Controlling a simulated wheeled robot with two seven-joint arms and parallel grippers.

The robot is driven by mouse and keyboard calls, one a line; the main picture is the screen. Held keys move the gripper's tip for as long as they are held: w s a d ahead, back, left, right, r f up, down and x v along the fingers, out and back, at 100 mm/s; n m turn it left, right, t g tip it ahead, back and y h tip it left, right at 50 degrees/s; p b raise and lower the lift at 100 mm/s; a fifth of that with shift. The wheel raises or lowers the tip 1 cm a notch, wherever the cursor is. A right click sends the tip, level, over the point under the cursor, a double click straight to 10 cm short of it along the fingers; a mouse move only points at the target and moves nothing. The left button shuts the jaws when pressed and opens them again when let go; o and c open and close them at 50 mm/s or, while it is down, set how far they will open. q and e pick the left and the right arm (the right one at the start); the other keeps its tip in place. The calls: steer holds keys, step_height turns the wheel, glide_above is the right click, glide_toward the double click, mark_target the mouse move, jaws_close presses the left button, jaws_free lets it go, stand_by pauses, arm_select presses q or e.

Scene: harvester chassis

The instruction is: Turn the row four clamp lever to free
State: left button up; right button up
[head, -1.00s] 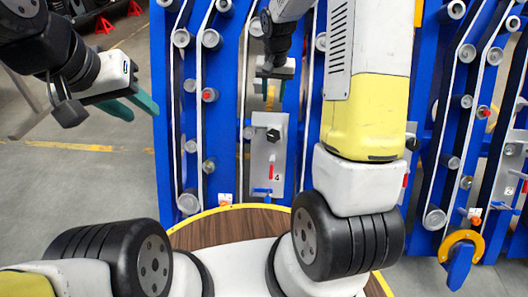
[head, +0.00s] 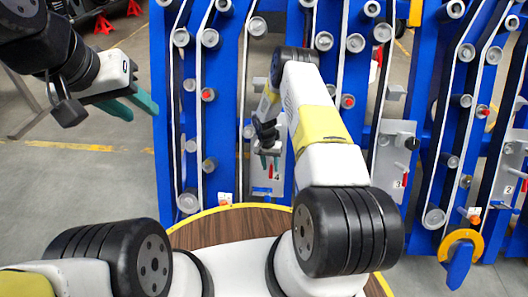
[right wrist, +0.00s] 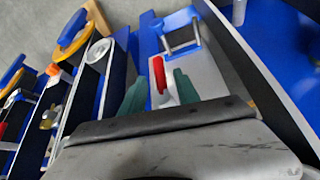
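The row four plate (head: 282,165) is a grey panel marked 4 on the blue frame. Its clamp lever (head: 271,171) is red and stands just below my right gripper (head: 270,158) in the head view. In the right wrist view the red lever (right wrist: 158,76) rises from a white base between the teal fingers of my right gripper (right wrist: 161,90). The fingers are apart, with a gap on each side of the lever. My left gripper (head: 132,104) is open and empty, away at the left.
A blue bracket (right wrist: 181,35) sits beyond the lever. Another grey plate (head: 396,150) with a red lever (head: 405,179) is to the right. Rollers and belts line the blue frame. A yellow ring with a blue piece (head: 461,250) hangs at lower right. Open floor lies at left.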

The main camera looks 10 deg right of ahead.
mark_target(271, 169)
steer(key=f, duration=0.4)
steer(key=shift+s+d, duration=0.1)
steer(key=shift+d, duration=0.1)
jaws_close()
stand_by(1.2)
